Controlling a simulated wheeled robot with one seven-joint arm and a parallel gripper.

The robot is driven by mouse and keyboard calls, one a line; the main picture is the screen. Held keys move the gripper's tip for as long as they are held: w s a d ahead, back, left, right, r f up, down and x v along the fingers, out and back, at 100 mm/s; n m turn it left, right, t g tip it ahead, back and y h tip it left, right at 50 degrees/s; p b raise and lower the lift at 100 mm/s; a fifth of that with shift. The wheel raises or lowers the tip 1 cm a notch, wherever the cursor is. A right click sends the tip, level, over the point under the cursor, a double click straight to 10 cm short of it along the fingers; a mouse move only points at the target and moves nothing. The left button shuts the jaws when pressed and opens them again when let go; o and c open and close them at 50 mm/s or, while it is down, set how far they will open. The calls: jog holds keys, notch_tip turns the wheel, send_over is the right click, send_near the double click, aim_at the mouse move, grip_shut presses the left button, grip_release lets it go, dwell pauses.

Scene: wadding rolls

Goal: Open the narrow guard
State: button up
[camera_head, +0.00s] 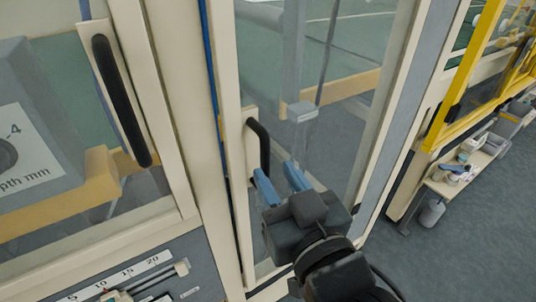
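The narrow guard (231,130) is a tall cream-framed panel with a clear pane, in the middle of the head view. It appears to stand shut or nearly shut; I cannot tell exactly. Its black bar handle (261,139) is upright on the left stile. My gripper (282,177) has two blue fingers spread apart, with nothing visible between them. The left finger is close to the lower end of the handle; I cannot tell whether it touches. My wrist hides the lower part of the pane.
A wider guard (165,110) with its own black handle (121,100) stands at left. Below it is a panel with a scale (120,277). At right are a yellow frame (462,75), a small cluttered table (447,189), a bin (432,212) and open grey floor (470,255).

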aim_at(267, 161)
jog(key=shift+p+x, duration=0.3)
jog(key=shift+x, duration=2.45)
jog(key=shift+c, duration=0.2)
grip_shut()
